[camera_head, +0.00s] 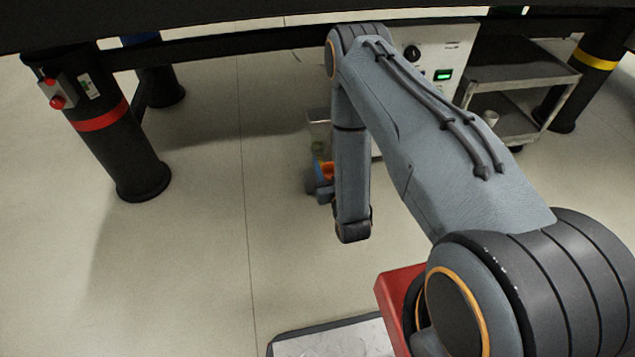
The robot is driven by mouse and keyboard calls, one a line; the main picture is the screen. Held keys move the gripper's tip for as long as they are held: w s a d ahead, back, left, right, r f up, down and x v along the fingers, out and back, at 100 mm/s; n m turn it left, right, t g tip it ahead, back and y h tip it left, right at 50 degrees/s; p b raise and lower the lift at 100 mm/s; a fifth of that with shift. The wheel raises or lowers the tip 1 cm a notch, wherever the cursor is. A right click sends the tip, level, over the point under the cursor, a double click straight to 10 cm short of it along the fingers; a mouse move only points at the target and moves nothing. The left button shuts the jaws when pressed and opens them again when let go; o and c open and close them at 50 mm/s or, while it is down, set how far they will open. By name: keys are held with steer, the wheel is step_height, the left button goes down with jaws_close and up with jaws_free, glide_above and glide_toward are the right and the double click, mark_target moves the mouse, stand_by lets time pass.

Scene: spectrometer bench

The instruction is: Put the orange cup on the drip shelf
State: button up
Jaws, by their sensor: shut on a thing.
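My gripper (321,172) is small in the view, beyond my forearm and partly hidden by it. It is shut on a small orange thing, which I take to be the orange cup (327,169); only a patch of it shows at the left edge of my forearm. Its tilt cannot be told. A pale grey box-like ledge (318,116) shows just above the gripper, in front of the white instrument (443,50). It may be the drip shelf, but my arm hides much of that area. Whether the cup touches it cannot be told.
A black bench leg with a red band (100,122) stands at left, one with a yellow band (595,60) at right. A grey cart (515,75) with a small pale cup (491,117) stands at right. The bench edge crosses the top. Floor at left is clear.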

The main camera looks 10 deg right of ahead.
steer(key=s+f+b, duration=0.2)
steer(key=s+f, duration=0.2)
steer(key=f, duration=1)
steer(key=w+b, duration=0.2)
steer(key=w, duration=0.3)
steer(key=w+b, duration=0.3)
steer(key=w, duration=0.3)
steer(key=w+a+b, duration=0.1)
steer(key=w+b, duration=0.2)
steer(key=w, duration=0.3)
steer(key=shift+w, duration=0.2)
steer(key=shift+w+f+b, duration=0.15)
steer(key=shift+w+b, duration=0.15)
steer(key=shift+s, duration=0.15)
steer(key=shift+f, duration=0.2)
steer(key=o, duration=1)
steer(key=shift+o, duration=0.2)
